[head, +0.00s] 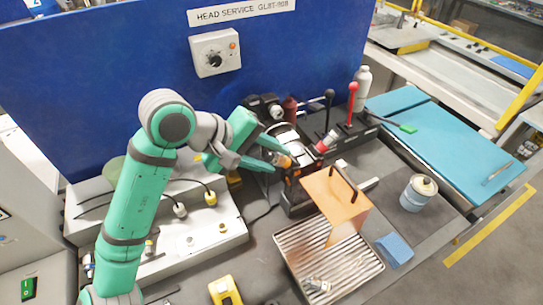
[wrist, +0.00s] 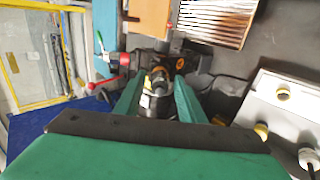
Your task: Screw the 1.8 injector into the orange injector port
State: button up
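My gripper (head: 280,160) is at the dark machine head (head: 297,198) in the middle of the bench. In the wrist view its two fingers (wrist: 158,85) stand apart, with a part with a yellow-orange band (wrist: 158,74) between their tips. The same orange piece (head: 284,161) shows at the fingertips in the head view. I cannot tell whether the fingers grip it, or whether it is an injector or the port. A red-banded fitting (head: 326,143) sticks out to the right of it. No 1.8 marking is readable.
A pale tray (head: 160,247) with several capped parts lies left. An orange-brown panel (head: 336,205) and a ribbed metal tray (head: 322,262) are in front of the head. Red and black levers (head: 352,98) stand behind right. A blue wall (head: 110,60) closes the back.

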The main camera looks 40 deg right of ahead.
jog(key=n, duration=0.7)
jog(key=shift+n, duration=0.3)
jog(key=n, duration=0.4)
jog(key=shift+w, duration=0.1)
jog(key=shift+s, duration=0.3)
jog(key=shift+w, duration=0.25)
grip_shut()
jog(key=shift+w, duration=0.1)
